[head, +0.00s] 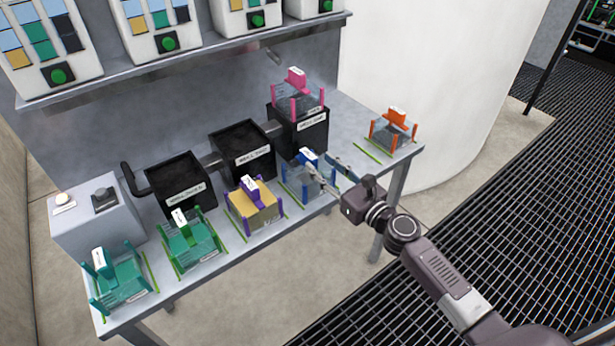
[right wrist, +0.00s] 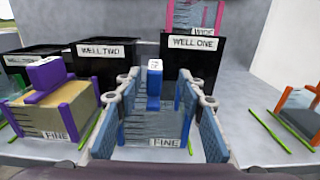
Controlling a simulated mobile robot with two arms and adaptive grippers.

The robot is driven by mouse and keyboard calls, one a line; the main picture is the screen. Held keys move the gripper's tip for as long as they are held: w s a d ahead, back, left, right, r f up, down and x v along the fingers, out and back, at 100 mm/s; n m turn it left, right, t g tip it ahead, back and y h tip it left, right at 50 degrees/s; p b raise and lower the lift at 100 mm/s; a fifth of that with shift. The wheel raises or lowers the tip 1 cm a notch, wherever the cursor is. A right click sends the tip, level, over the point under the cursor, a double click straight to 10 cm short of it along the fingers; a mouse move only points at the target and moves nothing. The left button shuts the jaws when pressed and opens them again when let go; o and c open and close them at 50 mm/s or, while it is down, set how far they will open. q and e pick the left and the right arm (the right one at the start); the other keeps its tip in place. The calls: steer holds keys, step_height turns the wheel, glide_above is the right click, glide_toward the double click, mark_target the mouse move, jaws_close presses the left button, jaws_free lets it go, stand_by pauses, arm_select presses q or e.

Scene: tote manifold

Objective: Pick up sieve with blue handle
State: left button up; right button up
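The sieve with the blue handle (head: 307,157) stands on the grey bench between the purple-handled sieve and the orange-handled one. In the right wrist view its blue handle (right wrist: 154,88) rises in the middle, above a clear body labelled FINE. My right gripper (head: 324,166) is at the front right of this sieve in the head view. In the right wrist view the two fingers of my right gripper (right wrist: 158,98) are spread, one on each side of the handle, with a gap to it. Whether they touch the sieve's sides I cannot tell. My left gripper is not in view.
A purple-handled sieve (head: 250,188) stands to the left, with two green ones (head: 190,228) beyond. An orange-handled sieve (head: 396,118) is to the right. A pink-handled sieve (head: 296,80) sits on the WELL ONE box (right wrist: 190,68) behind. Green strips lie between places.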

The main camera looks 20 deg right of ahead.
mark_target(308, 158)
steer(key=x, duration=0.5)
steer(key=shift+w+a+f, duration=0.1)
steer(key=shift+a+f, duration=0.2)
steer(key=shift+a, duration=0.15)
jaws_close()
